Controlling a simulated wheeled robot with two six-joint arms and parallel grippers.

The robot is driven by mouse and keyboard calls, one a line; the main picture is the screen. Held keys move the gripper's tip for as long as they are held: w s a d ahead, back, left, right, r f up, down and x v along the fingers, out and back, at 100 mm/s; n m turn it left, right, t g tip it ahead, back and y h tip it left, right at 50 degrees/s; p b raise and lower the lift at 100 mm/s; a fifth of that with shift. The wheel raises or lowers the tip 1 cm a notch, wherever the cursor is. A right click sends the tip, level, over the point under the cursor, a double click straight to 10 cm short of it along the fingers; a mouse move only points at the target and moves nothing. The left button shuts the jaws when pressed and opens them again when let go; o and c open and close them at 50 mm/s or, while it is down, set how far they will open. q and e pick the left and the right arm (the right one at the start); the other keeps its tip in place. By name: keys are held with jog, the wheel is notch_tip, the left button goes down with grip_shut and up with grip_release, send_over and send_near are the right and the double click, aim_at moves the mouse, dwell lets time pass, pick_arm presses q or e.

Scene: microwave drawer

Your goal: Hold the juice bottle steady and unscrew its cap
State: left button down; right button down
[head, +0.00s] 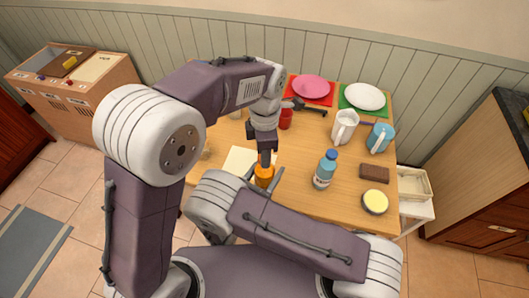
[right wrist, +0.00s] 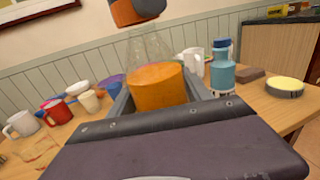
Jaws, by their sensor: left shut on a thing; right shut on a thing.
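The juice bottle (right wrist: 158,88) stands out in the right wrist view, with an orange lower body and a clear, tapering upper part. My right gripper (right wrist: 155,102) is shut around the orange body. In the head view the bottle (head: 263,183) is small and partly covered by my grippers. My left gripper (head: 266,161) comes down from above and is shut on the orange cap (right wrist: 136,11), at the top edge of the right wrist view. The cap is right above the clear neck; I cannot tell whether it still touches it.
A blue bottle (head: 325,170) stands right of the juice bottle. A red cup (head: 286,119) and pink plate (head: 314,88) are behind.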

pick_arm(q)
jog(key=shift+r, duration=0.15)
jog(key=shift+r, duration=0.95)
